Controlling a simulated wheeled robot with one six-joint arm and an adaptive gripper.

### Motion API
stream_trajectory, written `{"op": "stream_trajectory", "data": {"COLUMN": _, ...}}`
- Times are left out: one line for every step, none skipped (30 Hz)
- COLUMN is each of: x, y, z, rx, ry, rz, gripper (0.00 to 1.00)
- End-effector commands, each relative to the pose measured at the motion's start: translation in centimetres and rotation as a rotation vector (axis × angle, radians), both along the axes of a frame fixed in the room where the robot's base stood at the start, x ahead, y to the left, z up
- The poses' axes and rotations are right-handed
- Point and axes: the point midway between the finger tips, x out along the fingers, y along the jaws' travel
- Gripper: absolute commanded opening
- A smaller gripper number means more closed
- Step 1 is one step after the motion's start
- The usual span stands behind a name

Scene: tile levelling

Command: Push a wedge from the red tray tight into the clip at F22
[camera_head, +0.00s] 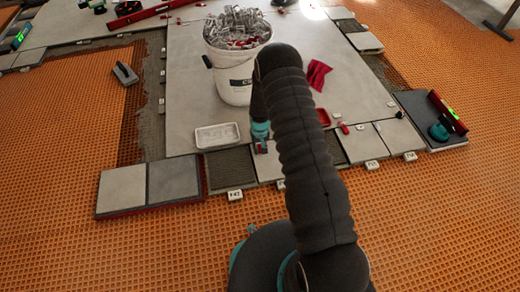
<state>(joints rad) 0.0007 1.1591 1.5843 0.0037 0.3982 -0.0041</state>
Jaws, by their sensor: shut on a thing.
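My gripper (261,146) is small in view, below a teal ring at the end of my black arm. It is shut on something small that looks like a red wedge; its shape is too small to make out. It is low over the front row of tiles, right of the white tray. The red tray (324,117) shows just right of my arm, which hides part of it. Small white number tags (235,195) stand along the front tile edge; I cannot surely read which is F22. The clip at F22 cannot be made out.
A white bucket (235,85) full of clips stands behind my gripper. A white tray (217,136) lies left of it. A red cloth (318,74) and loose red pieces (344,128) lie to the right. Stacked tiles (148,186) are at front left. Orange matting surrounds the tiles.

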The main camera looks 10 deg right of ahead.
Motion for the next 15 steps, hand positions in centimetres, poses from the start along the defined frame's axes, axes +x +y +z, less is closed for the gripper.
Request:
{"op": "stream_trajectory", "data": {"x": 0.09, "y": 0.00, "z": -0.03, "rx": 0.000, "ry": -0.001, "rz": 0.000, "gripper": 0.06}}
{"op": "stream_trajectory", "data": {"x": 0.13, "y": 0.00, "z": -0.03, "rx": 0.000, "ry": -0.001, "rz": 0.000, "gripper": 0.06}}
{"op": "stream_trajectory", "data": {"x": 0.18, "y": 0.00, "z": -0.03, "rx": 0.000, "ry": -0.001, "rz": 0.000, "gripper": 0.06}}
{"op": "stream_trajectory", "data": {"x": 0.22, "y": 0.00, "z": -0.03, "rx": 0.000, "ry": -0.001, "rz": 0.000, "gripper": 0.06}}
{"op": "stream_trajectory", "data": {"x": 0.26, "y": 0.00, "z": -0.03, "rx": 0.000, "ry": -0.001, "rz": 0.000, "gripper": 0.06}}
{"op": "stream_trajectory", "data": {"x": 0.30, "y": 0.00, "z": -0.03, "rx": 0.000, "ry": -0.001, "rz": 0.000, "gripper": 0.06}}
{"op": "stream_trajectory", "data": {"x": 0.34, "y": 0.00, "z": -0.03, "rx": 0.000, "ry": -0.001, "rz": 0.000, "gripper": 0.06}}
{"op": "stream_trajectory", "data": {"x": 0.37, "y": 0.00, "z": -0.03, "rx": 0.000, "ry": -0.001, "rz": 0.000, "gripper": 0.06}}
{"op": "stream_trajectory", "data": {"x": 0.41, "y": 0.00, "z": -0.03, "rx": 0.000, "ry": 0.000, "rz": 0.000, "gripper": 0.06}}
{"op": "stream_trajectory", "data": {"x": 0.44, "y": 0.00, "z": -0.03, "rx": 0.000, "ry": 0.000, "rz": 0.000, "gripper": 0.06}}
{"op": "stream_trajectory", "data": {"x": 0.47, "y": 0.00, "z": -0.03, "rx": 0.000, "ry": 0.000, "rz": 0.000, "gripper": 0.06}}
{"op": "stream_trajectory", "data": {"x": 0.51, "y": 0.00, "z": -0.03, "rx": 0.000, "ry": 0.000, "rz": 0.000, "gripper": 0.06}}
{"op": "stream_trajectory", "data": {"x": 0.54, "y": 0.00, "z": -0.03, "rx": 0.000, "ry": 0.000, "rz": 0.000, "gripper": 0.06}}
{"op": "stream_trajectory", "data": {"x": 0.57, "y": 0.00, "z": -0.03, "rx": 0.000, "ry": 0.000, "rz": 0.000, "gripper": 0.06}}
{"op": "stream_trajectory", "data": {"x": 0.62, "y": 0.00, "z": -0.03, "rx": 0.000, "ry": 0.000, "rz": 0.000, "gripper": 0.06}}
